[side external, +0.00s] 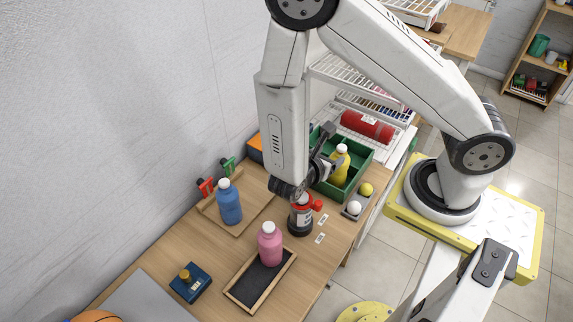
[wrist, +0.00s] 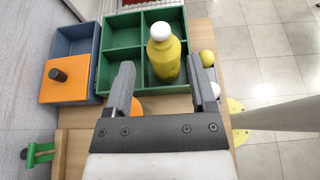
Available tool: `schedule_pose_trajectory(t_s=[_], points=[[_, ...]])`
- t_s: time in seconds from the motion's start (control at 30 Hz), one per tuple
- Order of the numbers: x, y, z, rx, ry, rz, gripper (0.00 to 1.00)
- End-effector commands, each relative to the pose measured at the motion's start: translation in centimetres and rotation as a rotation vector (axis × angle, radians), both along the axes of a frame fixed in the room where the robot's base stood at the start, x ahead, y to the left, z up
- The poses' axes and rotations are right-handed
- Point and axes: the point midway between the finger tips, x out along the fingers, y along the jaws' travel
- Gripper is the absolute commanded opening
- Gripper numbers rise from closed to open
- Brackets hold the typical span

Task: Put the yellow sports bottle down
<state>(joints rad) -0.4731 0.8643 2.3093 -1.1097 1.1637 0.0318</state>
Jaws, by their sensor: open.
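The yellow sports bottle (side external: 341,165) with a white cap stands upright in the green divided crate (side external: 365,157). In the wrist view the bottle (wrist: 164,58) is in the near right compartment of the crate (wrist: 108,50). My gripper (side external: 327,146) is at the crate, beside the bottle. In the wrist view my gripper (wrist: 162,64) is open, with one finger to each side of the bottle and a gap showing on both sides. The bottle's base is hidden by the crate walls and gripper.
A blue bottle (side external: 229,203), a pink bottle (side external: 269,245) on a dark tray (side external: 245,290) and a red-black container (side external: 301,217) stand on the table. Yellow and white balls (side external: 354,207) sit right of the crate. A blue-grey box (wrist: 75,42) with an orange lid adjoins the crate's left.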

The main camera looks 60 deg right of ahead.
Motion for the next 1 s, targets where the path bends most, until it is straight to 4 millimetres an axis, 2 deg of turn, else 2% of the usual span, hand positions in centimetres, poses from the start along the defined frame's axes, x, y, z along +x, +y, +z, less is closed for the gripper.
schedule_pose_trajectory(t_s=[0.27,0.83,1.0], points=[[-0.01,1.22,0.48,0.001,0.001,0.001,0.72],[-0.05,1.2,0.51,0.003,-0.001,-0.004,0.72],[-0.45,1.08,0.75,0.045,-0.022,-0.063,0.72]])
